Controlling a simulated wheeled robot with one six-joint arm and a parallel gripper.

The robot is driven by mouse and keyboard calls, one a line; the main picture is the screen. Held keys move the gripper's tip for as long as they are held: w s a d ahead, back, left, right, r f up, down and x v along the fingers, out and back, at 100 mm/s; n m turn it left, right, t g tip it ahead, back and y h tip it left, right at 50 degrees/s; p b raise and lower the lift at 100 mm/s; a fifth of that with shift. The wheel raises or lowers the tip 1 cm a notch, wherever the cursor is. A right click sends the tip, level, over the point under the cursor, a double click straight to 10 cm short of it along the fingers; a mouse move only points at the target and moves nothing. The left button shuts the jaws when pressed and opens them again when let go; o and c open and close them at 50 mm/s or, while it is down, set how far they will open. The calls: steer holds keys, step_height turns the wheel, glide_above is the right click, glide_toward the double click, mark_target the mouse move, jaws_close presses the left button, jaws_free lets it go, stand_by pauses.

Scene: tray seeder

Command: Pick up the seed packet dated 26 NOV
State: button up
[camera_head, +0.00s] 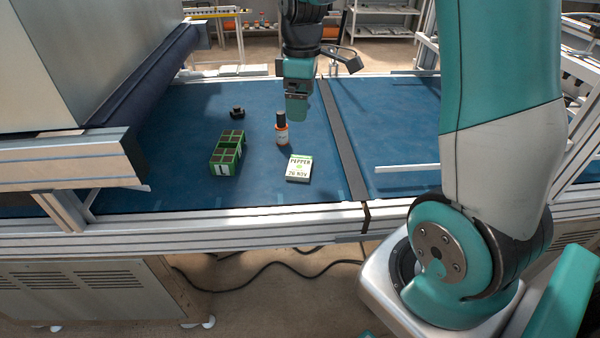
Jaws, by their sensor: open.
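The seed packet (299,168) lies flat on the blue conveyor belt, near its front edge. It is white with a green top, and I read "PEPPER" and "26 NOV" on it. My gripper (298,108) hangs above the belt, behind the packet in the picture, pointing down and apart from it. The gripper is open, and nothing shows held in it. The finger gap is hard to make out from this side.
A bottle with an orange body and dark cap (282,130) stands just behind the packet. A green seed tray (228,153) with several cells sits to the left. A small black object (237,113) lies farther back. A dark strip (343,140) crosses the belt to the right.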

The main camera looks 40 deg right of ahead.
glide_above(304, 165)
step_height(304, 165, down, 12)
steer(key=shift+r, duration=0.25)
steer(key=shift+s+f, duration=0.1)
steer(key=shift+f, duration=3.1)
steer(key=c, duration=0.7)
